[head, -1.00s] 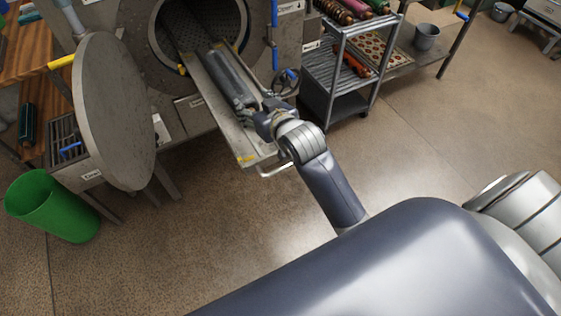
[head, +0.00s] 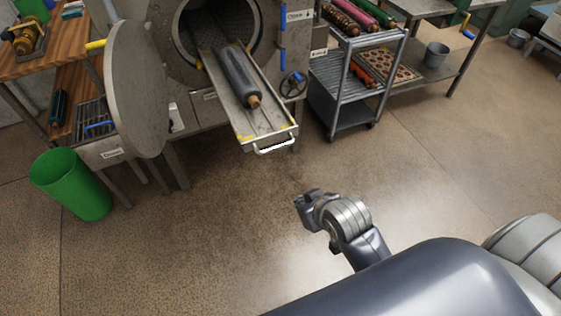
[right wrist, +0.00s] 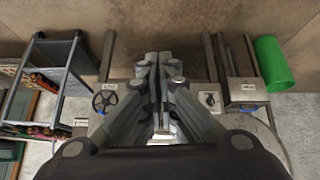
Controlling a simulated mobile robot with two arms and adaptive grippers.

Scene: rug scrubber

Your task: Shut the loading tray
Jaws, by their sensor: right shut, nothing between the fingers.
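The loading tray (head: 272,127) is pulled out of the round opening of the grey machine (head: 208,100) and slopes toward me. A dark grey roll (head: 237,78) with brown ends lies along it. A pale handle (head: 276,145) is on the tray's front end. The round machine door (head: 138,88) stands swung open to the left. My right gripper (head: 303,198) is shut and empty, out in front of the tray and apart from the handle. In the right wrist view its closed fingers (right wrist: 158,62) hide most of the tray. My left gripper is not in view.
A green bin (head: 70,185) stands on the floor at the left. A wheeled rack (head: 350,85) with rolls stands right of the machine. A handwheel (head: 293,84) is on the machine's front. The floor before the tray is clear.

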